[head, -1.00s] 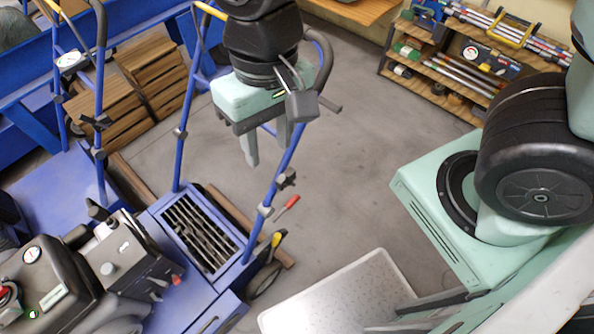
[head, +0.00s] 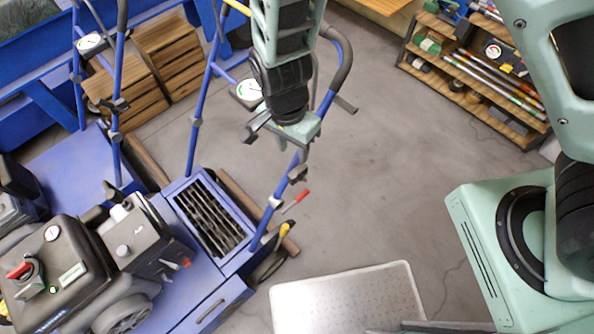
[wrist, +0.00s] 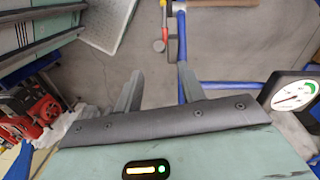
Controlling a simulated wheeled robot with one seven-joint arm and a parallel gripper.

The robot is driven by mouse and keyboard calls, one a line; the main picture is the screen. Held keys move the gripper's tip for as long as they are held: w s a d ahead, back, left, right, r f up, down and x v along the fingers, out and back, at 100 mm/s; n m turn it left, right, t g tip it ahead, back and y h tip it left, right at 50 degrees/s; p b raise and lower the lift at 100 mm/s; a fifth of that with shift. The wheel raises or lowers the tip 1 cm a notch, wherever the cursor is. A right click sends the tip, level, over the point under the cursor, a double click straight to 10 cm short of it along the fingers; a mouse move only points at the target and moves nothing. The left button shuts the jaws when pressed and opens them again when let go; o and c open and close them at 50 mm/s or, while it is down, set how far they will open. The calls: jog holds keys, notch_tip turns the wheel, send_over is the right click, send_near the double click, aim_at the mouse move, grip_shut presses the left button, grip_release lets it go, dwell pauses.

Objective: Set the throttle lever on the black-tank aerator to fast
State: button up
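The black-tank aerator has a black tank (head: 62,268) on a blue deck, low left in the head view. Its blue handle rises to the right. A red-tipped lever (head: 297,200) sticks out from the handle's right post; I cannot tell if it is the throttle lever. A red grip (wrist: 158,45) shows beyond my fingers in the wrist view. A round dial (head: 248,90) on the handle also shows in the wrist view (wrist: 293,95). My gripper (wrist: 158,88) is open and empty, fingers apart. In the head view it is above the lever, by the right post.
A second blue aerator (head: 75,165) stands at the left, near wooden crates (head: 165,55). A pale tray (head: 350,295) lies at the bottom. A shelf (head: 475,75) stands at back right. The grey floor between is clear.

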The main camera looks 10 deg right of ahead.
aim_at(296, 175)
jog(key=f, duration=1.1)
jog(key=shift+s+d+f, duration=0.3)
jog(key=shift+s, duration=0.05)
grip_shut()
